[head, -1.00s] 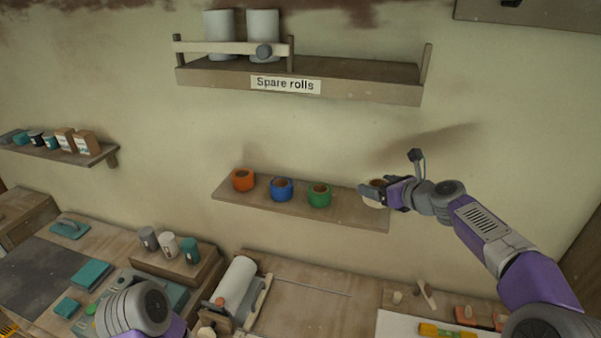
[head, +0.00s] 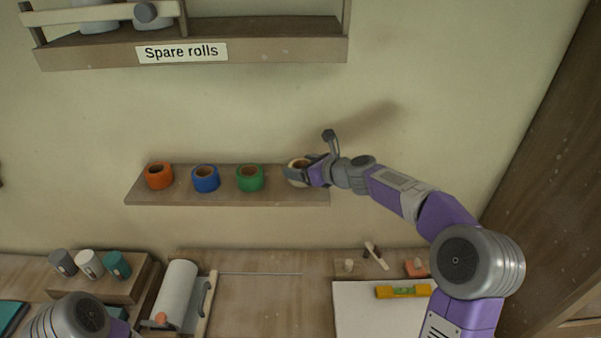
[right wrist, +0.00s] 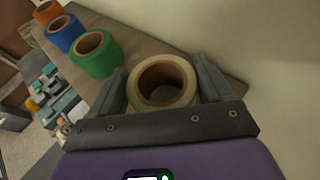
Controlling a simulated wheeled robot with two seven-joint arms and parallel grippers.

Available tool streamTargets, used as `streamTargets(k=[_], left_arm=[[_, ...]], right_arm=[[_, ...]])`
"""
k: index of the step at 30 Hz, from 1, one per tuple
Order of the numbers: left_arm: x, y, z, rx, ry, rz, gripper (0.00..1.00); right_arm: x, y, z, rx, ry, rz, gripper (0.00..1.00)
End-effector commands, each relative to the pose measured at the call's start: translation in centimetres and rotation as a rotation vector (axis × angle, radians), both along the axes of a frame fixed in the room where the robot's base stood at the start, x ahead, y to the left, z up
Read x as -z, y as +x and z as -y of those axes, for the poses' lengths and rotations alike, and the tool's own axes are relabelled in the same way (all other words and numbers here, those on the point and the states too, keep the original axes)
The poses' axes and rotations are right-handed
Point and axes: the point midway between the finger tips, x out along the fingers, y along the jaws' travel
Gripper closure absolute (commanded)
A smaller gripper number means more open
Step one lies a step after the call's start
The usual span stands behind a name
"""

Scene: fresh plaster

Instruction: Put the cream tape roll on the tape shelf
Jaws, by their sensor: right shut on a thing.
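The tape shelf (head: 228,197) is a narrow wooden board on the wall, with orange (head: 158,178), blue (head: 205,179) and green (head: 250,178) tape rolls in a row. The cream tape roll (head: 294,174) is upright at the shelf's right end, to the right of the green one. My right gripper (head: 304,171) is shut on it, coming from the right. In the right wrist view the cream roll (right wrist: 162,104) sits between both fingers, over the board. Whether its base touches the board is hidden. My left gripper is out of view; only part of that arm shows at bottom left.
A higher shelf labelled "Spare rolls" (head: 190,52) hangs above. A gap separates the green and cream rolls.

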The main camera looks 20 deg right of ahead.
Motion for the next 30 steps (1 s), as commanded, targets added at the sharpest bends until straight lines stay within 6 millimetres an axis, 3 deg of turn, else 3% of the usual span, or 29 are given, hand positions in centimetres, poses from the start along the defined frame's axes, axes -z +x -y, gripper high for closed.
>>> streamTargets(k=[2,14,15,18,30], left_arm=[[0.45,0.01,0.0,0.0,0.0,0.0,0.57],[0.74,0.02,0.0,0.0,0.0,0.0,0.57],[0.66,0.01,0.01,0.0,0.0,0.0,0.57],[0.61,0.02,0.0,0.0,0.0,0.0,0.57],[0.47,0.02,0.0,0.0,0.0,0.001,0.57]], right_arm=[[0.77,0.0,0.04,0.001,0.0,0.001,0.51],[1.17,0.01,-0.01,0.001,-0.001,0.002,0.51],[1.12,0.0,0.0,0.001,-0.001,0.002,0.15],[1.08,0.01,0.0,0.001,-0.001,0.002,0.0],[0.39,-0.57,0.4,0.001,-0.002,0.003,0.0]])
